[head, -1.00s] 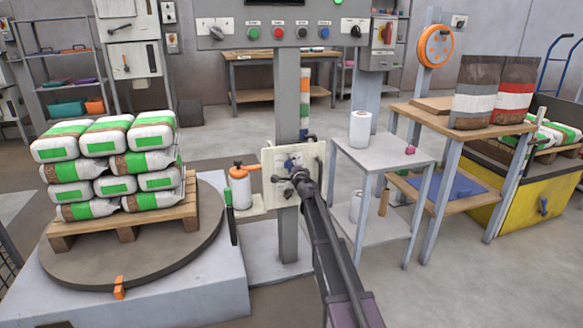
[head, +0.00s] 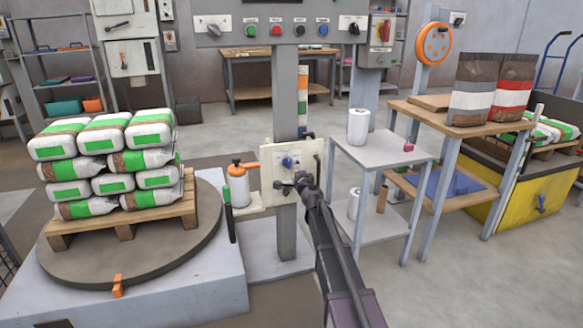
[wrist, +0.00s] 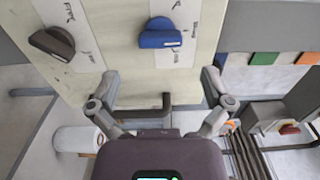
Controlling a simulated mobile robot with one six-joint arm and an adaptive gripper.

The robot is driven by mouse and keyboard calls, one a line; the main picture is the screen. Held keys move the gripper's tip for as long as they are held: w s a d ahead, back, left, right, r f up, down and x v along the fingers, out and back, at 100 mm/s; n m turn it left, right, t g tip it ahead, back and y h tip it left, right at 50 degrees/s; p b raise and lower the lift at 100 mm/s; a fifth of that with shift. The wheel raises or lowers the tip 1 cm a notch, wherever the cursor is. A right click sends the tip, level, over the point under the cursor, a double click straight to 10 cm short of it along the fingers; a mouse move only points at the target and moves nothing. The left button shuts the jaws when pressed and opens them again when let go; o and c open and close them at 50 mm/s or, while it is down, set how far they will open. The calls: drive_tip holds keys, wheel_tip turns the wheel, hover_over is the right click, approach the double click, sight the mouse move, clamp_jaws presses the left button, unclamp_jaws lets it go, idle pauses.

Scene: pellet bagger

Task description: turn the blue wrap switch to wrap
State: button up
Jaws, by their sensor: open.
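The blue wrap switch (head: 289,161) is on a cream panel (head: 267,190) on the grey post. In the wrist view the blue switch (wrist: 160,34) is a short knob on a white label, its bar lying roughly crosswise. The label's small print is too small to read surely. A dark knob (wrist: 52,42) is to its left in that view. My gripper (head: 293,184) is in front of the panel, just below the blue switch. In the wrist view my gripper (wrist: 158,84) has its fingers spread, empty and apart from the blue switch.
A bent grey handle (wrist: 150,106) juts from the panel's edge between my fingers in the wrist view. A grey shelf (head: 375,152) with white rolls is to the right; stacked bags (head: 105,165) are at left.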

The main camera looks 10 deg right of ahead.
drive_tip(key=s, duration=0.6)
drive_tip(key=shift+d, duration=0.4)
